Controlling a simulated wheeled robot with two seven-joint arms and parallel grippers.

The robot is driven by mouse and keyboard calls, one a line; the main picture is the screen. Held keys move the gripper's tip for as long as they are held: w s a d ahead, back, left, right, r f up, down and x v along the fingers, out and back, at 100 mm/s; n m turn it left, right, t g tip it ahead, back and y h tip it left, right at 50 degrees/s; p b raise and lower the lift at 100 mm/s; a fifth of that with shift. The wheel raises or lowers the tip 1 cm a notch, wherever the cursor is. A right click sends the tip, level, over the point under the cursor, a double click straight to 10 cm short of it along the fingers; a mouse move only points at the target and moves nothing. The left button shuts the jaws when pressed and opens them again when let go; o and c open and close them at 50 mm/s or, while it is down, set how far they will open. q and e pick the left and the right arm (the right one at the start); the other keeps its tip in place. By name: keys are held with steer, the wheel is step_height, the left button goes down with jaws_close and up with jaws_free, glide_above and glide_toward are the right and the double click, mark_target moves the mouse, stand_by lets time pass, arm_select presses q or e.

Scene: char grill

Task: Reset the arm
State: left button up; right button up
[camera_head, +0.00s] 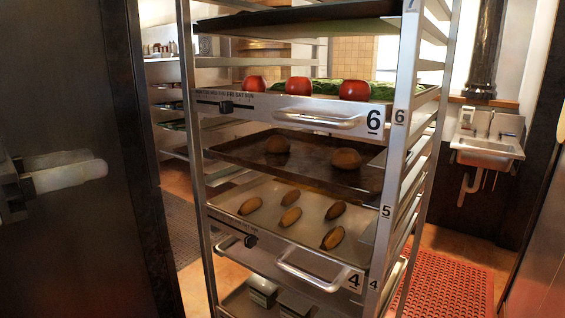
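My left gripper (65,172) shows at the left edge, in front of a dark door or panel. Its dark base is partly cut off by the frame edge. Two pale, finger-like parts point right and lie close together, one partly behind the other. I cannot tell whether they touch. I see nothing held at their tips, and they are apart from the rack. My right gripper is not in view.
A metal tray rack (398,150) fills the middle. It holds red tomatoes (298,86), brown items on lower trays (333,237), and a tray with handle (320,121) labelled 6. A sink (487,150) and red floor mat (450,290) are right. The dark panel (60,80) is left.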

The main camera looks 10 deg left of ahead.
arm_select(q)
steer(key=w+d+f+m+g+h, duration=0.1)
steer(key=w+d+f, duration=0.2)
steer(key=d+f, duration=0.35)
steer(key=w+d+f+m+g+h, duration=0.2)
steer(key=d+f, duration=0.2)
steer(key=f, duration=0.6)
steer(key=w+d+f+m+g+h, duration=0.1)
steer(key=w+d+f, duration=0.3)
steer(key=f, duration=0.5)
steer(key=s+d+f+n+y, duration=0.1)
steer(key=s+f+n+y, duration=0.1)
steer(key=f, duration=0.6)
steer(key=s+f+n+g+y, duration=0.1)
steer(key=s+f+n+y, duration=0.1)
steer(key=s+f+y, duration=0.2)
steer(key=s+d+f+n+y, duration=0.1)
steer(key=s+f, duration=0.5)
steer(key=f, duration=0.6)
steer(key=shift+s+d+f+n+y, duration=0.3)
steer(key=shift+d+n+y, duration=0.05)
steer(key=shift+n+y, duration=0.6)
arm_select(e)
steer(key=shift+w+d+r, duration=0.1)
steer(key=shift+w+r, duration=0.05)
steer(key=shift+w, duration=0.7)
